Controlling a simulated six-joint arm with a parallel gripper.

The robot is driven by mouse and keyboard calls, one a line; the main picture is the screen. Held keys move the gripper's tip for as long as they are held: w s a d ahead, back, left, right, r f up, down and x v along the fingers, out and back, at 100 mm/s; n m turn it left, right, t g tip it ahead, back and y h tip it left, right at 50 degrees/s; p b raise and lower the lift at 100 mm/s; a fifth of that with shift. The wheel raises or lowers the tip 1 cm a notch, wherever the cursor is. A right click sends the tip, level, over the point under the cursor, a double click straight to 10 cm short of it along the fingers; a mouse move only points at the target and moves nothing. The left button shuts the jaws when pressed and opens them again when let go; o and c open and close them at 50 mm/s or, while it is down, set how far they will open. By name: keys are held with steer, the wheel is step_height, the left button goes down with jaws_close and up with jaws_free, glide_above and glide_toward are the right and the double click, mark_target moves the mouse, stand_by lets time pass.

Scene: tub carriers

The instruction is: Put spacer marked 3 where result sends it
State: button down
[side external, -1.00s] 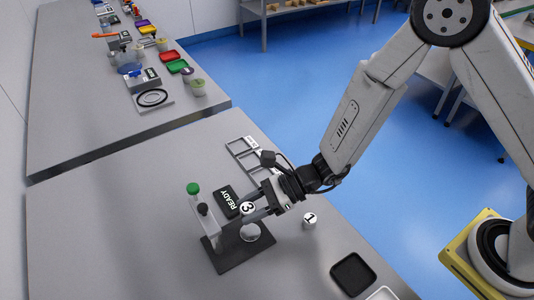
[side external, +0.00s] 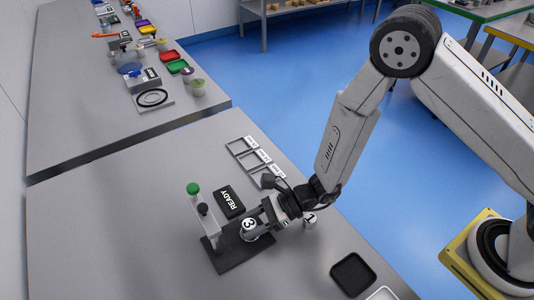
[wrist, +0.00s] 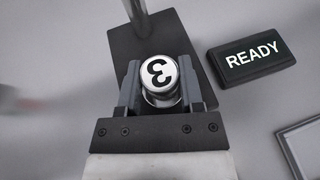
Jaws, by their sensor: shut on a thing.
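The spacer marked 3 (side external: 249,225) is a white round piece with a black 3 on top; it also shows in the wrist view (wrist: 158,73). My gripper (side external: 255,228) is shut on it, a finger on each side, at the gauge's dark base (side external: 231,255). A light round seat shows partly beneath the spacer in the wrist view; I cannot tell whether they touch. The gauge has an upright post with a green knob (side external: 193,188) and a black knob. The display (side external: 229,201) beside it reads READY, also in the wrist view (wrist: 252,56).
The spacer marked 1 (side external: 310,219) stands close to my gripper's right. A frame with labelled compartments (side external: 240,147) lies at the back. A black tray (side external: 353,274) and part of a white tray (side external: 383,294) lie at the front right. The table's left side is clear.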

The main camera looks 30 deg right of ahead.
steer(key=shift+f, duration=0.25)
steer(key=shift+f, duration=0.2)
steer(key=shift+c, duration=1.2)
jaws_free()
steer(key=shift+v, duration=3.9)
steer(key=shift+r, duration=0.1)
